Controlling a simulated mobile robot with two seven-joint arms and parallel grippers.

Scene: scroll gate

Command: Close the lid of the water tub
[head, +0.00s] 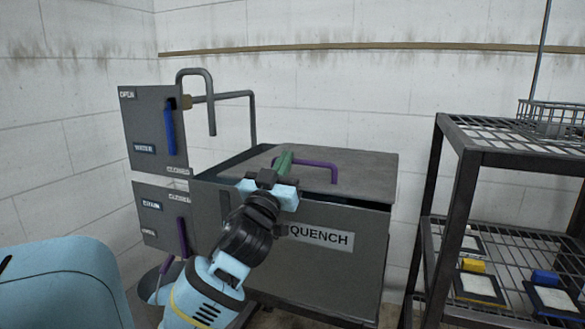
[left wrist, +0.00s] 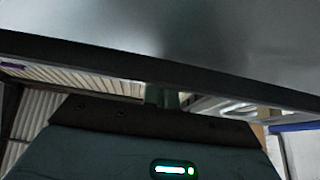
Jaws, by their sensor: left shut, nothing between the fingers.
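The grey water tub (head: 335,265), labelled QUENCH, stands at the centre of the head view. Its flat grey lid (head: 360,170) lies across the top with a purple bar handle (head: 333,172). A dark gap shows under the lid at the left and the front right, so it does not look flush. My left gripper (head: 285,160) is at the tub's front edge, its green fingers shut and empty, pointing over the lid just left of the handle. I cannot tell whether they touch it. In the left wrist view a grey panel (left wrist: 200,50) fills the top. My right gripper is not in view.
At left are panels with a blue water lever (head: 169,130) and a purple drain lever (head: 182,236). A grey pipe spout (head: 212,115) rises behind the tub. A dark wire shelf rack (head: 465,190) with a basket (head: 550,115) stands close at the right.

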